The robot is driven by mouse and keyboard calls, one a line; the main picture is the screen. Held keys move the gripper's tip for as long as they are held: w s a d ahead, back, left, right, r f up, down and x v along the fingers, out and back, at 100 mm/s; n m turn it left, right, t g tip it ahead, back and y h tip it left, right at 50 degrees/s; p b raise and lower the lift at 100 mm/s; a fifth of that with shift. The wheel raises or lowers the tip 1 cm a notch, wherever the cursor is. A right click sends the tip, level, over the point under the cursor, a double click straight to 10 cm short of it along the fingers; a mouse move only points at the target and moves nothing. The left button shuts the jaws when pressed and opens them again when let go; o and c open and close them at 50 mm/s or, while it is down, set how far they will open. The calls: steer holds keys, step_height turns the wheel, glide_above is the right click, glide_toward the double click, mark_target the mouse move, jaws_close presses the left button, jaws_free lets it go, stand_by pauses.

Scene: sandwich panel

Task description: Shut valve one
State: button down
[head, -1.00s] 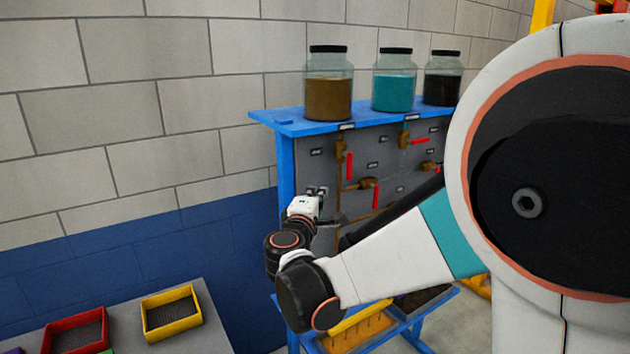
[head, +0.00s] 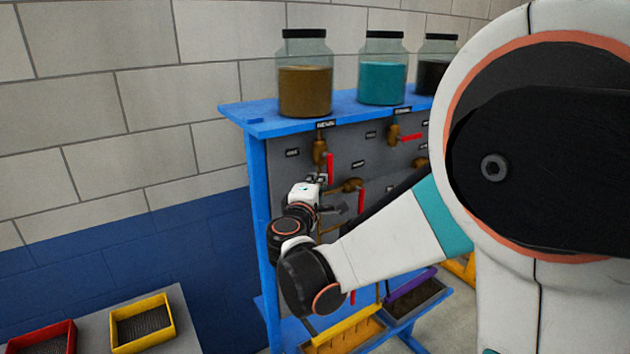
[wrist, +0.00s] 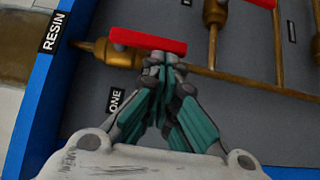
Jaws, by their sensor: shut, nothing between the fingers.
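Valve one has a brass body (wrist: 112,52) and a red bar handle (wrist: 147,40); its ONE label (wrist: 116,101) is close by in the wrist view. The handle lies along the line of the brass pipe. In the head view the red handle (head: 330,168) hangs upright beside its brass body (head: 319,152), under the jar of brown resin (head: 305,90). My gripper (wrist: 165,62) is shut and empty, its fingertips at the handle's edge near one end in the wrist view. I cannot tell whether they touch it.
Other red-handled valves, such as one (head: 411,136) at upper right, and brass pipes are on the grey panel. The blue frame post (head: 257,210) stands left of my gripper. Teal and black jars are on the shelf. Yellow (head: 143,322) and red bins are at lower left.

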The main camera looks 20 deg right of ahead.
steer(key=shift+f+b, duration=0.2)
steer(key=shift+b, duration=0.4)
